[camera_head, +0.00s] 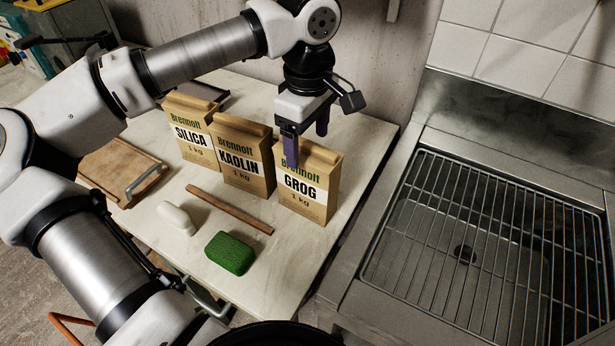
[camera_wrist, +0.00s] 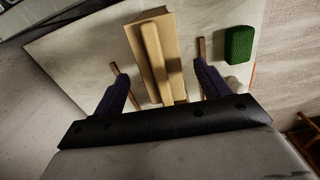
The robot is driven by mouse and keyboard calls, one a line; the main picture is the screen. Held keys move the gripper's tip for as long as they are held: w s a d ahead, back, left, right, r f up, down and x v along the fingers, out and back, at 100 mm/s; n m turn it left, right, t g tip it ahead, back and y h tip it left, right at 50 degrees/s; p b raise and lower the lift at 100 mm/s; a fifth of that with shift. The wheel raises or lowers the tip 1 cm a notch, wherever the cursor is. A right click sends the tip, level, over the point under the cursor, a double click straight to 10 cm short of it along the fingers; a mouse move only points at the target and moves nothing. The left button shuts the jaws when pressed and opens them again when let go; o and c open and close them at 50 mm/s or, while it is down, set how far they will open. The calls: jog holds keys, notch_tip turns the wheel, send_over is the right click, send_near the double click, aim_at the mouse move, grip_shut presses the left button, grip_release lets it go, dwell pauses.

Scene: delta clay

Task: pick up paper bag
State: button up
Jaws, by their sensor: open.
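Three tan paper bags stand upright on a pale table: SILICA (camera_head: 193,137), KAOLIN (camera_head: 243,160) and GROG (camera_head: 303,199), each with a folded top. My gripper (camera_head: 307,142) points down at the top of the GROG bag, its purple fingers apart. One finger overlaps the bag's labelled front; the other is at its far side. In the wrist view, a tan bag with a folded top (camera_wrist: 155,55) lies between the open fingers (camera_wrist: 161,72), with a gap on each side. The fingers do not appear to press on it.
The pale table (camera_head: 262,277) also holds a green sponge (camera_head: 230,254), a white rounded object (camera_head: 176,218), a wooden stick (camera_head: 229,209) and a wooden board (camera_head: 120,170). A metal sink with a wire grid (camera_head: 490,250) is at right. The wall is close behind.

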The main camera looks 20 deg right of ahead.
aim_at(307, 179)
jog(key=shift+f+p, duration=0.3)
jog(key=shift+f, duration=1.6)
grip_shut()
jog(key=shift+r, duration=0.1)
